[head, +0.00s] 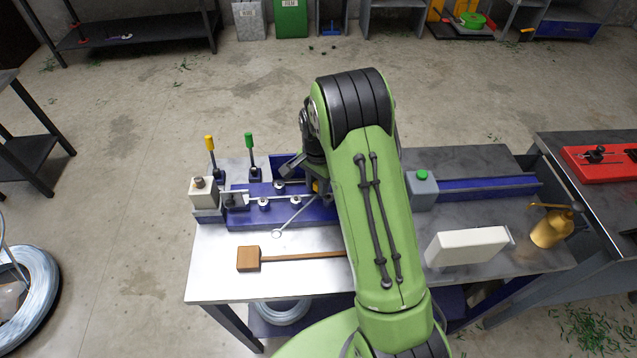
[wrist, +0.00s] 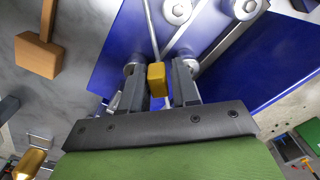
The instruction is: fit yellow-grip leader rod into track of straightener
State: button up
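The straightener (head: 292,211) is a blue base with several silver rollers on the bench, and it also shows in the wrist view (wrist: 115,50). My gripper (wrist: 160,82) is over its front part, shut on the yellow grip (wrist: 156,79) of the leader rod, one dark finger close on each side. A thin silver rod (wrist: 151,25) runs up the wrist view from the grip. In the head view a slanted rod (head: 296,217) with a ring end reaches past the base's front edge. My arm hides most of the gripper there. I cannot tell whether the rod touches the track.
A yellow-handled lever (head: 210,150) and a green-handled lever (head: 250,148) stand behind the base. A wooden mallet (head: 249,259) lies in front. A white block (head: 467,246), a brass oil can (head: 551,228) and a grey box with a green button (head: 422,190) are at the right.

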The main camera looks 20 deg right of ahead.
jog(key=shift+o, duration=1)
jog(key=shift+f, duration=0.15)
jog(key=shift+s, duration=0.1)
jog(key=shift+s, duration=0.1)
jog(key=s+a+r+n+t+p, duration=0.1)
jog(key=s+r, duration=0.1)
jog(key=r, duration=0.8)
jog(key=s+a+r+n, duration=0.1)
jog(key=s+r+n, duration=0.15)
jog(key=r, duration=0.75)
jog(key=s+a+r+n+t, duration=0.1)
jog(key=s+n, duration=0.3)
jog(key=s, duration=0.6)
jog(key=s+a+r+n+t, duration=0.2)
jog(key=s+n, duration=0.3)
jog(key=s, duration=0.6)
jog(key=shift+s+a+r+t, duration=0.25)
jog(key=shift+a+r+t, duration=0.05)
jog(key=shift+r+t, duration=0.45)
